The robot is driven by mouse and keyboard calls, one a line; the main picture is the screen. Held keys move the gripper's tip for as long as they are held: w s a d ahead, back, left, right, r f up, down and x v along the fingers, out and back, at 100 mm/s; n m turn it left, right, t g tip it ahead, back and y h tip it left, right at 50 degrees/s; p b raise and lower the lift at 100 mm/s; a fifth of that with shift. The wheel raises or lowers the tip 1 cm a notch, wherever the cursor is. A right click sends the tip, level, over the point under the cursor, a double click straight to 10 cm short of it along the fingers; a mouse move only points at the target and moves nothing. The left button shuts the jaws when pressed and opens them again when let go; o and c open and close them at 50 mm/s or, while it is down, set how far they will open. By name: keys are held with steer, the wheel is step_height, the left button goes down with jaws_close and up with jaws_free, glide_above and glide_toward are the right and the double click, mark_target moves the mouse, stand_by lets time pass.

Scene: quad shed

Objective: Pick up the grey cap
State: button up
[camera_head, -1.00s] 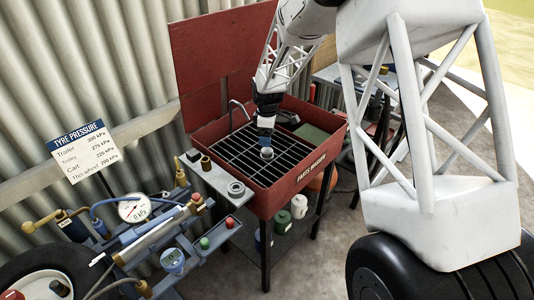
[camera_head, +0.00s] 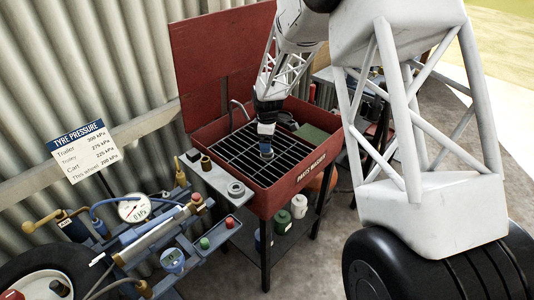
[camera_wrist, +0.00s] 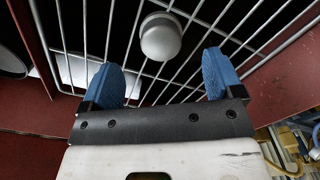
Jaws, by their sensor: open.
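The grey cap (camera_wrist: 160,38) sits on the wire rack (camera_head: 240,158) inside the red parts washer (camera_head: 296,180). In the wrist view it is round and lies beyond my blue fingertips, roughly centred between them. My gripper (camera_wrist: 164,76) is open and empty, its two blue fingers spread wide. In the head view my gripper (camera_head: 266,146) points down over the rack, close to the cap, and the cap is partly hidden there. I cannot tell from the frames exactly how high the fingertips are above the rack.
The washer's red walls and raised lid (camera_head: 222,65) surround the rack. A grey side shelf (camera_head: 215,180) holds a ring and a brass fitting. A green pad (camera_head: 312,137) lies at the washer's right. A hose curves at the back left of the basin.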

steer(key=shift+f, duration=2.45)
steer(key=c, duration=1.1)
steer(key=shift+r, duration=0.1)
steer(key=shift+r, duration=4.9)
